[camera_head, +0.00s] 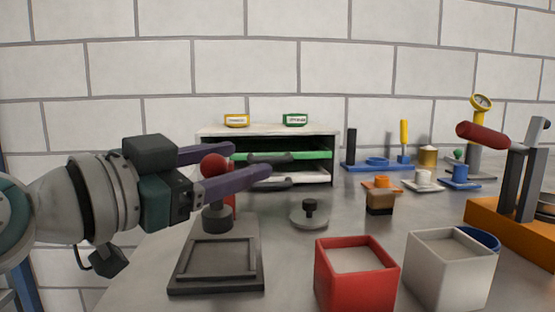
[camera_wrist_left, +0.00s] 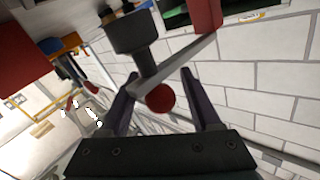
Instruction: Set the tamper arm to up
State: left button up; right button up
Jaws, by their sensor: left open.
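The tamper stands at the back of a dark square tray (camera_head: 175,280). Its arm ends in a red ball (camera_head: 212,164), with a dark round tamper foot (camera_head: 217,218) below and a red post (camera_head: 232,205) beside it. My left gripper (camera_head: 250,160) is open, its two purple fingers on either side of the ball; the near finger hides part of the arm. In the left wrist view the red ball (camera_wrist_left: 160,97) lies between the open fingers, with the grey arm bar (camera_wrist_left: 190,58) running to the red post (camera_wrist_left: 205,15). Contact with the ball cannot be told. My right gripper is not in view.
A shelf unit (camera_head: 318,141) stands behind the gripper. A grey knobbed disc (camera_head: 309,218) lies right of the tray. A red box (camera_head: 350,290) and a white box (camera_head: 445,285) stand in front. An orange-based lever press (camera_head: 510,228) is at right.

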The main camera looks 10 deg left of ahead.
pick_arm(q)
jog(key=shift+w+d, duration=0.1)
jog(key=shift+w, duration=0.05)
jog(key=shift+c, duration=0.2)
grip_shut()
dwell(1.2)
